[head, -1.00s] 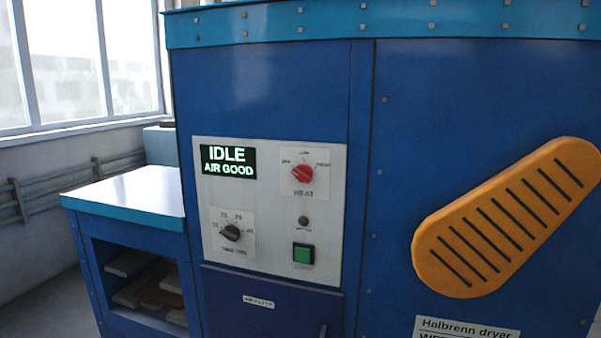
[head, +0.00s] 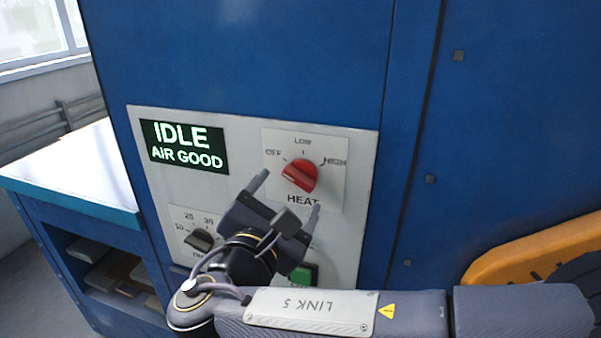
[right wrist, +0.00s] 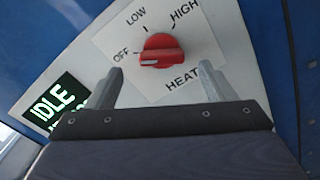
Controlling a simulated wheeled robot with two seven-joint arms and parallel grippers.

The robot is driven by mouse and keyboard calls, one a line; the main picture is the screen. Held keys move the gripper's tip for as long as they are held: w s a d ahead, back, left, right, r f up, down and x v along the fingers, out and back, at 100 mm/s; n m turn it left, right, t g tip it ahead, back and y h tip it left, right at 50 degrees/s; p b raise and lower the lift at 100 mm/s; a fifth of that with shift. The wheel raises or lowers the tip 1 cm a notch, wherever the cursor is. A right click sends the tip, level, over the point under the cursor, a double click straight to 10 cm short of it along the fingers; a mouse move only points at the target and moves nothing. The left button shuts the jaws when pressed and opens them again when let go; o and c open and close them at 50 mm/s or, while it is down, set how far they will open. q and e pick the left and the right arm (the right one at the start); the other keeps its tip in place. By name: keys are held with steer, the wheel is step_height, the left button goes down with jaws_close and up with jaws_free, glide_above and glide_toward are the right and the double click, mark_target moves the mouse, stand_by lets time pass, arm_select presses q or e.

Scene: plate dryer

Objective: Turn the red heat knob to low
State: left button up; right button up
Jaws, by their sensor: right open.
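The red heat knob (head: 300,176) sits on a white plate marked OFF, LOW and HIGH, on the light control panel of the blue dryer. In the right wrist view the knob (right wrist: 162,50) has a white mark at its left end, on the OFF side. My right gripper (head: 288,192) is open and empty in front of the panel, just below the knob. In the right wrist view its two fingers (right wrist: 160,68) stand apart on either side of the knob's lower part, with no clear contact. My left gripper is out of view.
A display (head: 185,147) reads IDLE, AIR GOOD. A black timer knob (head: 200,240) and a green button (head: 303,275) sit lower on the panel, partly behind my right arm. An orange slotted guard (head: 520,250) is at right, a side table (head: 75,175) at left.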

mark_target(298, 182)
steer(key=p+x, duration=0.1)
steer(key=x, duration=0.5)
steer(key=shift+f, duration=0.1)
steer(key=c, duration=1)
steer(key=shift+f+m+b, duration=0.2)
steer(key=shift+m+b, duration=0.1)
steer(key=shift+b, duration=0.35)
steer(key=m+b, duration=0.8)
steer(key=b, duration=0.3)
steer(key=shift+f, duration=0.15)
steer(key=shift+m+b, duration=1.6)
steer(key=o, duration=1)
steer(key=shift+r, duration=0.25)
